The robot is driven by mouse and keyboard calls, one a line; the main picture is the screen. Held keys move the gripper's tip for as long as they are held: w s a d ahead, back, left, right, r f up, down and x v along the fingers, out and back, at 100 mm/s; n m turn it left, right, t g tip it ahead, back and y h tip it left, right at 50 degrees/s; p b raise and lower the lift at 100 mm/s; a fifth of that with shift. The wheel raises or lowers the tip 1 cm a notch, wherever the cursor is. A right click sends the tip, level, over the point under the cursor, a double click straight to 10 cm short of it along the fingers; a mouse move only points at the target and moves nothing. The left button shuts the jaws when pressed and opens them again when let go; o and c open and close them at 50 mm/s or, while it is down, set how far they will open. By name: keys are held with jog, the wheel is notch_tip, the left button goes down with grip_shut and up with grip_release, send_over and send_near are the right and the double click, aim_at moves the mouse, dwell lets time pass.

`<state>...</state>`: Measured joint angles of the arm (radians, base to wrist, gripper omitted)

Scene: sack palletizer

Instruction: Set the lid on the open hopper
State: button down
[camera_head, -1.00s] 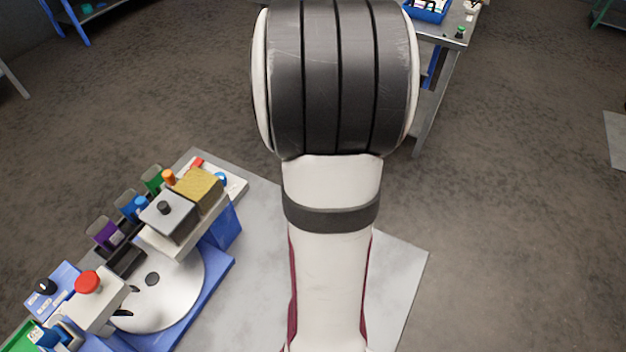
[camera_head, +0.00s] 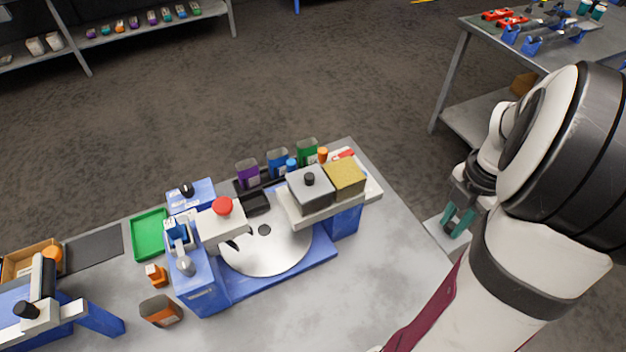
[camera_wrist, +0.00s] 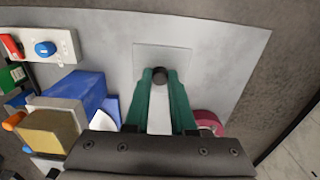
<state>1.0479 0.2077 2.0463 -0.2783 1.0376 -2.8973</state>
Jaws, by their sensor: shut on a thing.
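The lid (camera_head: 435,229) is a thin grey square plate with a black knob. It also shows in the wrist view (camera_wrist: 178,57), where the knob sits between my gripper's green fingertips. My gripper (camera_head: 457,222) is shut on the knob, with the lid hanging below it near the table's right corner. The open hopper (camera_head: 344,178) is a square box filled to the top with yellow grain, on the machine's raised white shelf. It also shows at the left of the wrist view (camera_wrist: 45,135). My gripper is well to its right in the head view.
A hopper covered by a grey lid with a black knob (camera_head: 310,190) stands directly left of the open one. Coloured containers (camera_head: 278,163) and a bottle with an orange cap (camera_head: 323,155) stand behind. The front right of the table (camera_head: 365,265) is clear.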

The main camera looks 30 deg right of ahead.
jog(key=w+a+r, duration=0.6)
jog(key=w, duration=0.3)
jog(key=w+a+r, duration=0.6)
jog(key=w+a, duration=0.1)
jog(key=w, duration=0.3)
jog(key=shift+s+d+f, duration=0.15)
jog(key=shift+f, duration=1)
jog(key=shift+s+d+f, duration=0.1)
jog(key=shift+d+f, duration=0.05)
jog(key=shift+f, duration=1)
jog(key=shift+f, duration=0.15)
jog(key=shift+f, duration=0.35)
jog(key=shift+f, duration=0.3)
jog(key=shift+f, duration=0.3)
jog(key=shift+f, duration=0.1)
